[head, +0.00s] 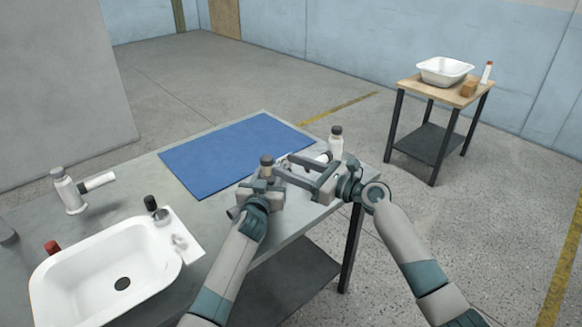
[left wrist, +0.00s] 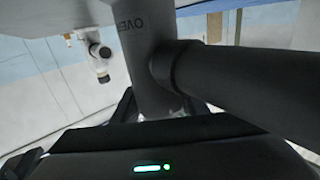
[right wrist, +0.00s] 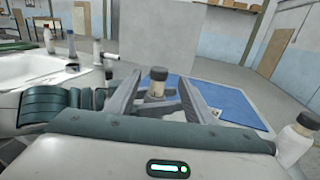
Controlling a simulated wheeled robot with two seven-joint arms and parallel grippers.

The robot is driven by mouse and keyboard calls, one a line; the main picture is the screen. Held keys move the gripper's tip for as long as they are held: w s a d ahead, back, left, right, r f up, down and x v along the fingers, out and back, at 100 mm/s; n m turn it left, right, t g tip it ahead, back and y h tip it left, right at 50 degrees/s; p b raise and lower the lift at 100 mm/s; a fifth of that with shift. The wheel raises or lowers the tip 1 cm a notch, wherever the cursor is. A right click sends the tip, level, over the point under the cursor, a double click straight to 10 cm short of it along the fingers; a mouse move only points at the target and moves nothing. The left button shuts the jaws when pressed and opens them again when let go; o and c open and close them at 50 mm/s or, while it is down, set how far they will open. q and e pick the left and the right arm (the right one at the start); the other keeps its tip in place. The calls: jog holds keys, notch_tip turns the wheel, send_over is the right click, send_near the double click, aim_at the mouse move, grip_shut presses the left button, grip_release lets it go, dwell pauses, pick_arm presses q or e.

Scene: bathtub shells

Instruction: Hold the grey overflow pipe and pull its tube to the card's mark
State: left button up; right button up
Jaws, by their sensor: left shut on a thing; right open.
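My left gripper (head: 264,180) is shut on the grey overflow pipe (left wrist: 143,75). Part of the pipe's lettering shows in the left wrist view, and a dark tube (left wrist: 250,85) runs off it to the right. A tan upper part with a dark cap (head: 266,161) stands up above the left gripper. My right gripper (head: 292,168) is open, its fingers pointing left towards that part. In the right wrist view the capped part (right wrist: 158,82) shows between the two fingers, with space on both sides. I cannot make out the card or its mark for sure.
A blue mat (head: 230,155) lies behind the grippers. A white bottle (head: 336,145) stands right of the mat, close to my right gripper. A side table (head: 409,85) stands apart.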

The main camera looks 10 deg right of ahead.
pick_arm(q)
jog(key=o, duration=1.2)
jog(key=v, duration=1.2)
jog(key=shift+d, duration=0.1)
